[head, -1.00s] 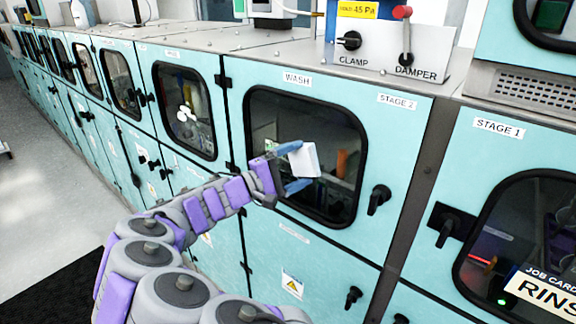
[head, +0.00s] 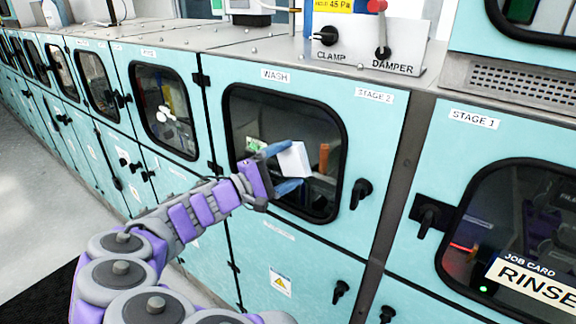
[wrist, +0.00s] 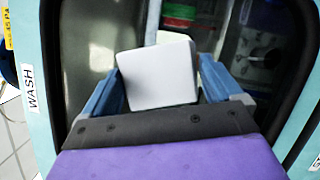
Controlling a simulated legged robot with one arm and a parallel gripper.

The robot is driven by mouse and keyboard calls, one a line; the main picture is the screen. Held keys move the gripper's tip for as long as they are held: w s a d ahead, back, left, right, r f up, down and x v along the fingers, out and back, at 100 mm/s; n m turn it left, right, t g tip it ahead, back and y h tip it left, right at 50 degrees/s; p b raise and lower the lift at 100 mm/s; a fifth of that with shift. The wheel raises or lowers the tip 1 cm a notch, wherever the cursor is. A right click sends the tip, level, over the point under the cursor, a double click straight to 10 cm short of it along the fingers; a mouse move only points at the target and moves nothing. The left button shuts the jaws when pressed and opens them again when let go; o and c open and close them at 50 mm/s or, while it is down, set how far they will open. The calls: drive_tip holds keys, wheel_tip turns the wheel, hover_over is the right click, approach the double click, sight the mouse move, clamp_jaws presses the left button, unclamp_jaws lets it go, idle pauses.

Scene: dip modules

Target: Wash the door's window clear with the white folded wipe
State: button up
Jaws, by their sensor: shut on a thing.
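The door labelled WASH and STAGE 2 (head: 365,130) is shut. Its dark window (head: 245,110) has a black rounded frame and shows dim items behind the pane. The white folded wipe (head: 294,160) is in my gripper (head: 284,168), in front of the window's middle. In the wrist view the wipe (wrist: 158,78) sits between the two blue fingers of my gripper (wrist: 160,85), which is shut on it. A pale grey haze (wrist: 90,40) shows on the left part of the window there. I cannot tell whether the wipe touches the pane.
A black door handle (head: 360,192) stands out right of the window. The CLAMP knob and red-topped DAMPER lever (head: 381,30) are on a panel above. The STAGE 1 door (head: 425,190) with a job card is at right. Grey floor (head: 30,210) lies at left.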

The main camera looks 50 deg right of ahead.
drive_tip(key=shift+w+a+p, duration=0.15)
drive_tip(key=shift+w+p, duration=0.85)
drive_tip(key=shift+w, duration=1.15)
drive_tip(key=shift+w+a+p, duration=0.2)
drive_tip(key=shift+w+p, duration=0.85)
drive_tip(key=shift+w, duration=1.05)
drive_tip(key=shift+w+a+p, duration=0.15)
drive_tip(key=shift+w+p, duration=0.85)
drive_tip(key=shift+w, duration=1.15)
drive_tip(key=shift+s+a, duration=0.2)
drive_tip(key=shift+a, duration=2.75)
drive_tip(key=shift+s+a, duration=0.15)
drive_tip(key=shift+a, duration=1.35)
